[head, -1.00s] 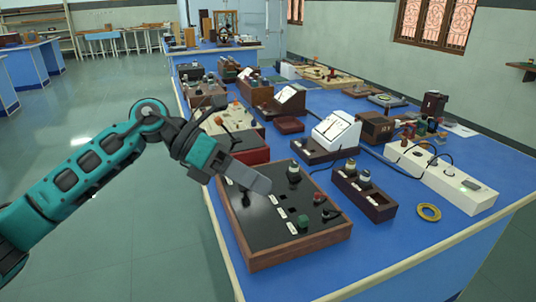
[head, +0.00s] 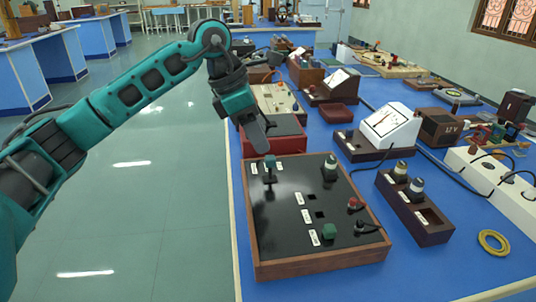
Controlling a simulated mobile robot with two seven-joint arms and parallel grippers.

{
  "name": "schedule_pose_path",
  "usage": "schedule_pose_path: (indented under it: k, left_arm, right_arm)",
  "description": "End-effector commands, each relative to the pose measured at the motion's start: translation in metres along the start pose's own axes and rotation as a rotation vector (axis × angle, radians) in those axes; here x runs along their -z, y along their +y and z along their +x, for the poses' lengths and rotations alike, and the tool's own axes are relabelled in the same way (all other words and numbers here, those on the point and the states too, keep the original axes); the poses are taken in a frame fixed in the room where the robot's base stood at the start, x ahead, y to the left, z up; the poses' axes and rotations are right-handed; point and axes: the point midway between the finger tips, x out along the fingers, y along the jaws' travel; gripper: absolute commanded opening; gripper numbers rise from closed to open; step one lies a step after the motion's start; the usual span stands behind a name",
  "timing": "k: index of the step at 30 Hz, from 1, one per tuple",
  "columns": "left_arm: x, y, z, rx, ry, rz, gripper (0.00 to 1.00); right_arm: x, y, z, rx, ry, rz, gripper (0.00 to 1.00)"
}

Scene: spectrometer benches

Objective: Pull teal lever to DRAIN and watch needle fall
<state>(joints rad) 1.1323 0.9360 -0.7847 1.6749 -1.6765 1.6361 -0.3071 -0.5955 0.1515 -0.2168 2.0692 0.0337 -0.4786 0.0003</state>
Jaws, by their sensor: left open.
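The teal lever (head: 270,163) stands near the far left corner of a black control panel (head: 290,195) in a wooden frame. Small white labels flank it; their words are too small to read. My left gripper (head: 258,145) points down just behind and slightly left of the lever, apart from it as far as I can see. It is open and appears empty, though the finger gap is hard to see from here. A white sloped meter (head: 389,125) stands behind the panel to the right; its needle's exact reading is unclear. My right gripper is out of view.
A wooden block with knobs (head: 415,215) and a yellow ring (head: 493,242) are to the right.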

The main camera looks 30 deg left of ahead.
Motion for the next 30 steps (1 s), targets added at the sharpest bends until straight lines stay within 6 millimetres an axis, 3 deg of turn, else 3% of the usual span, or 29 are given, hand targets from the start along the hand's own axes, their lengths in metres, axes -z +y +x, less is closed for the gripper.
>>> schedule_pose_path:
  k: [3,9,21,30]
  left_arm:
    - [0.000,-0.001,0.025,0.003,0.001,0.000,0.49]
    - [0.000,-0.001,0.047,0.001,-0.002,0.001,0.49]
    - [0.000,0.000,0.053,0.000,-0.001,0.000,0.48]
    - [0.000,0.000,0.052,0.000,-0.001,0.000,0.19]
  right_arm:
    - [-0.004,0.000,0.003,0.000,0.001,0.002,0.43]
    - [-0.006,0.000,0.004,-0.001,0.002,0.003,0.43]
    - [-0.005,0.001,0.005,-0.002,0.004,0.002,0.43]
    - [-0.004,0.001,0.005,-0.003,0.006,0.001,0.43]
